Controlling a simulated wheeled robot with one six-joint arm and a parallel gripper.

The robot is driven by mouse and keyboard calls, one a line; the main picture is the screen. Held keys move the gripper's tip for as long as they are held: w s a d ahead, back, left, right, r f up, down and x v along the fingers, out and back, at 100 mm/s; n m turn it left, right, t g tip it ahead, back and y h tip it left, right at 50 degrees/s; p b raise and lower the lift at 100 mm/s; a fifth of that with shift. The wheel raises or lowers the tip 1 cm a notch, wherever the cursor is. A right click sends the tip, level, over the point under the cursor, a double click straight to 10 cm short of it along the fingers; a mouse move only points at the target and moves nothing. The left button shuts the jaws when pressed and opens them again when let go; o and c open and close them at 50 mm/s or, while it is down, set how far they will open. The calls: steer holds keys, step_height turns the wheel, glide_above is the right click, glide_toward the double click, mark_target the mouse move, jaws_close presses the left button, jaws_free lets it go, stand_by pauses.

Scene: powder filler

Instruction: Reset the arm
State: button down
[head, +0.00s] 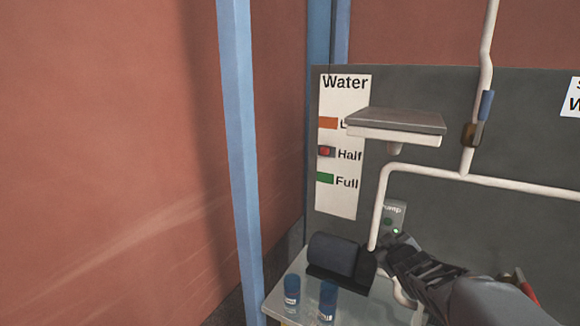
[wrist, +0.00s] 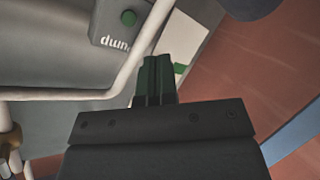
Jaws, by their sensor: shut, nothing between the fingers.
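My gripper (head: 388,246) is shut and empty in the head view, at the end of my dark arm coming in from the lower right. It appears just below the grey pump box (head: 393,218), which has a green light, and beside the white pipe (head: 377,215). In the wrist view my gripper's closed fingers (wrist: 157,72) point up the picture. The pump box (wrist: 122,22) with its green button shows upside down there, and the white pipe (wrist: 140,70) passes close to the fingers. Whether the fingers touch the pipe I cannot tell.
A table (head: 283,296) holds a dark rounded device (head: 333,254) and two blue containers, left (head: 292,291) and right (head: 327,300). A grey shelf (head: 396,122) juts out above. A water sign (head: 345,195) hangs on the panel. A blue post (head: 239,160) stands left. A red handle (head: 526,288) is lower right.

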steer(key=s+a+f+m+g, duration=0.1)
steer(key=s+a+m+g, duration=0.1)
steer(key=s, duration=0.5)
steer(key=s+a+f+m+g+y, duration=0.1)
steer(key=s+a+g, duration=0.3)
steer(key=s, duration=0.4)
steer(key=s+a+f+m+g, duration=0.2)
steer(key=s+a+m+g, duration=0.1)
steer(key=s, duration=0.4)
steer(key=shift+s+a+f+m+g, duration=0.2)
steer(key=shift+a+f+m+g, duration=0.15)
steer(key=shift+a, duration=0.35)
